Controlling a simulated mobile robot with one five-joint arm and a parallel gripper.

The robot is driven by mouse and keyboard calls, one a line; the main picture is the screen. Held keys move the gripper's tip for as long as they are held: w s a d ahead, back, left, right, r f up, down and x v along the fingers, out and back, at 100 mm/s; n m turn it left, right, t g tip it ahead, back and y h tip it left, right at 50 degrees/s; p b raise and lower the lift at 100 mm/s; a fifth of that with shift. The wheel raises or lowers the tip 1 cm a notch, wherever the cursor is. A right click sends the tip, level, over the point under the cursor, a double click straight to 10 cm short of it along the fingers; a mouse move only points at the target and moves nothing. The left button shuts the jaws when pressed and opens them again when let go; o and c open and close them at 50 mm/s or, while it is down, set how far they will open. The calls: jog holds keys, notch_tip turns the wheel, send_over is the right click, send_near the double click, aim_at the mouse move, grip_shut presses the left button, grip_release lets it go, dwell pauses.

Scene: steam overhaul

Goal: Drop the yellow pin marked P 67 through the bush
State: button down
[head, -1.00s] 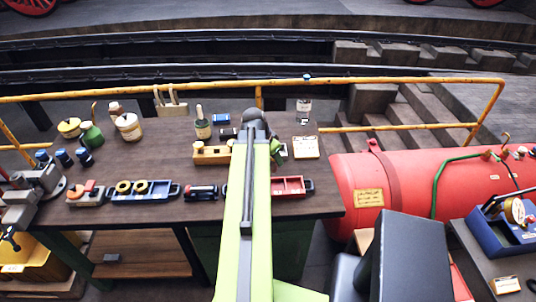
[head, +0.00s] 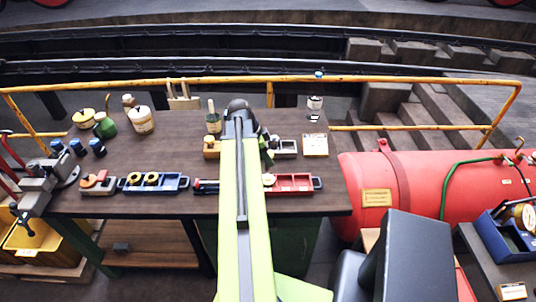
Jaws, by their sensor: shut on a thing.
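My arm reaches over the dark bench, and its dark wrist (head: 238,112) is above the bench's middle. My gripper (head: 263,146) shows only as a dark and green part at the right of the wrist. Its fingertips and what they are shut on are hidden. I cannot make out the yellow pin or the mark P 67. A yellowish block (head: 211,149) shows partly at the left of the arm. A small grey block (head: 285,148) with a dark top sits just right of the gripper. I cannot tell which thing has the bush.
A blue tray (head: 172,183) with yellow rings and a red tray (head: 296,183) lie near the bench's front edge. A bottle (head: 314,104) and a pale card (head: 315,145) stand right of the arm. A yellow rail (head: 400,79) runs behind. A red tank (head: 430,190) is at right.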

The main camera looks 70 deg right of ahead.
aim_at(267, 170)
jog(key=shift+f+b, duration=3.6)
jog(key=shift+f, duration=0.3)
jog(key=c, duration=0.7)
grip_release()
jog(key=shift+c, duration=0.2)
jog(key=shift+w+r+p, duration=0.1)
jog(key=shift+r+p, duration=0.25)
jog(key=p+v, duration=1.5)
jog(key=v, duration=0.1)
jog(key=shift+r, duration=0.35)
jog(key=shift+w, duration=0.15)
